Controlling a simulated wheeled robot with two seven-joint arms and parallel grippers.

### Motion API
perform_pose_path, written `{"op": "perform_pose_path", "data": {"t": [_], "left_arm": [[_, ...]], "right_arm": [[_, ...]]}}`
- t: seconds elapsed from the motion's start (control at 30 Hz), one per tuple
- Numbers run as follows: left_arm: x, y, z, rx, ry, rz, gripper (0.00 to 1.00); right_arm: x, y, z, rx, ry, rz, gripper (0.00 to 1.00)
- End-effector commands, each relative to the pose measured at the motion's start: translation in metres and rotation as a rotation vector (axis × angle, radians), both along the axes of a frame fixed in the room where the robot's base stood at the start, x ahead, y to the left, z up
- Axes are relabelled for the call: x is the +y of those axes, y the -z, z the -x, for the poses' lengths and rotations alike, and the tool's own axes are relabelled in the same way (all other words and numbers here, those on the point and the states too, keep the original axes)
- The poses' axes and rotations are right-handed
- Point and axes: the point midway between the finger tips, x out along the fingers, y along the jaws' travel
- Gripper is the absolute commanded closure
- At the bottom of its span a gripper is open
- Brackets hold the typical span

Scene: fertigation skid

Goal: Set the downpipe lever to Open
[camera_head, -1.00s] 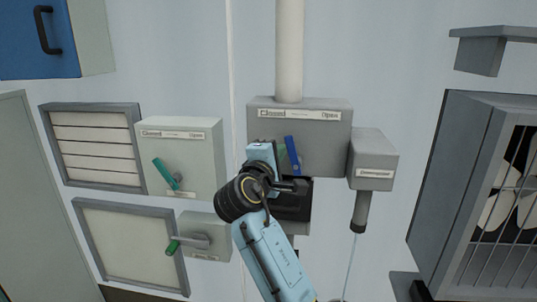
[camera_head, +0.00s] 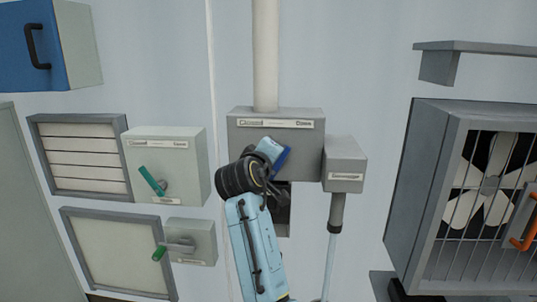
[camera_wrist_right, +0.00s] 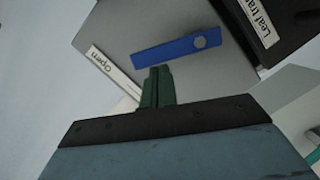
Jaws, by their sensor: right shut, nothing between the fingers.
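The downpipe box (camera_head: 247,140) is a grey box under a white vertical pipe, with a plate marked Closed at left and Open at right. Its blue lever (camera_head: 284,158) leans to the upper right, partly hidden behind my right gripper (camera_head: 270,152). In the right wrist view, the blue lever (camera_wrist_right: 172,54) shows whole, its free end pointing toward the Open end of the plate (camera_wrist_right: 106,66). My right gripper's green fingers (camera_wrist_right: 157,86) are shut and empty, with their tips right beside the lever's long edge; contact cannot be told. My left gripper is out of view.
At left are a pale box with a green lever (camera_head: 152,181) and a smaller box with a green-tipped handle (camera_head: 160,252). A grey box (camera_head: 344,160) with a hanging tube adjoins on the right. A caged fan (camera_head: 485,180) stands further right. A black leaf trap (camera_wrist_right: 290,25) lies below the lever.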

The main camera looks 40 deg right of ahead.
Motion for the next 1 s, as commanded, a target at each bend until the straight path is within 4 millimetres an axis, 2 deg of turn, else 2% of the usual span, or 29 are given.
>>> {"op": "perform_pose_path", "data": {"t": [0.67,0.93,1.0], "left_arm": [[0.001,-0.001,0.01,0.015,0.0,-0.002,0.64],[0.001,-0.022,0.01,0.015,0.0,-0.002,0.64],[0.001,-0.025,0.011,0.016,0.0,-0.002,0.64]], "right_arm": [[-0.001,0.0,0.001,-0.017,0.001,-0.023,1.0],[0.019,-0.023,-0.012,-0.018,0.008,-0.023,1.0],[0.033,-0.023,-0.003,-0.017,0.007,-0.025,1.0]]}}
